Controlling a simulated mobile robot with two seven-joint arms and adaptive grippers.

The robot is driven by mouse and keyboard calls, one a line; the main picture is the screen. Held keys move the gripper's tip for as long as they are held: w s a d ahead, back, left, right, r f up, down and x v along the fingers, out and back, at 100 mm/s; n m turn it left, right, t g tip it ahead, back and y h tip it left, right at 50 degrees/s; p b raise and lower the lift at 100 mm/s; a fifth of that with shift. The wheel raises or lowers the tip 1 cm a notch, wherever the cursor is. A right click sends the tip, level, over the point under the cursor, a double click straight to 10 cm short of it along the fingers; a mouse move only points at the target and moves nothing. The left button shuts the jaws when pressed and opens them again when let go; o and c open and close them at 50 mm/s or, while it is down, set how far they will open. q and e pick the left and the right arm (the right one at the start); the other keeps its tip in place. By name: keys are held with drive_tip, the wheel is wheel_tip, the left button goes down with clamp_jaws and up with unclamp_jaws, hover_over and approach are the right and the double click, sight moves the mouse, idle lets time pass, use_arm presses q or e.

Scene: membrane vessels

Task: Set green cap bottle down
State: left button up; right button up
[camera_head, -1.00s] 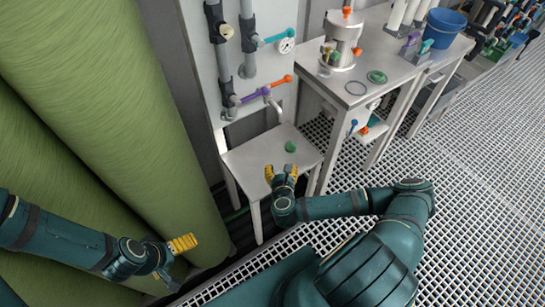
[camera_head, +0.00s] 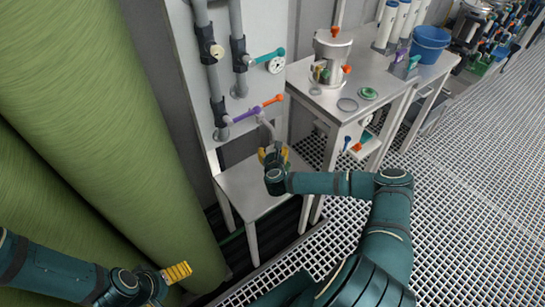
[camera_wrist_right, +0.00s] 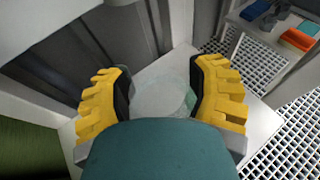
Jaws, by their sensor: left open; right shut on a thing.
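My right gripper (camera_head: 272,156) is over the small low table (camera_head: 240,192), close below the bent metal spout on the panel. In the wrist view its yellow fingers (camera_wrist_right: 162,88) are shut on a clear, translucent bottle (camera_wrist_right: 158,98). The bottle's lower part is hidden by my gripper body, and no green cap shows on it there. In the head view the bottle is hidden behind my gripper and wrist. I cannot tell whether it touches the table. My left gripper (camera_head: 176,273) is open and empty at the lower left, by the green cylinder.
Large green cylinders (camera_head: 100,130) fill the left. The panel (camera_head: 240,60) carries grey pipes and a purple-orange valve handle (camera_head: 245,114). Grating floor is free at right.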

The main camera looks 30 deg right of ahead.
drive_tip(key=shift+w+d, duration=0.25)
drive_tip(key=shift+w, duration=0.25)
drive_tip(key=shift+f+b, duration=0.55)
drive_tip(key=shift+f, duration=1.15)
drive_tip(key=shift+f, duration=0.1)
drive_tip(key=o, duration=0.8)
drive_tip(key=shift+f, duration=0.1)
drive_tip(key=o, duration=0.6)
drive_tip(key=shift+r, duration=0.2)
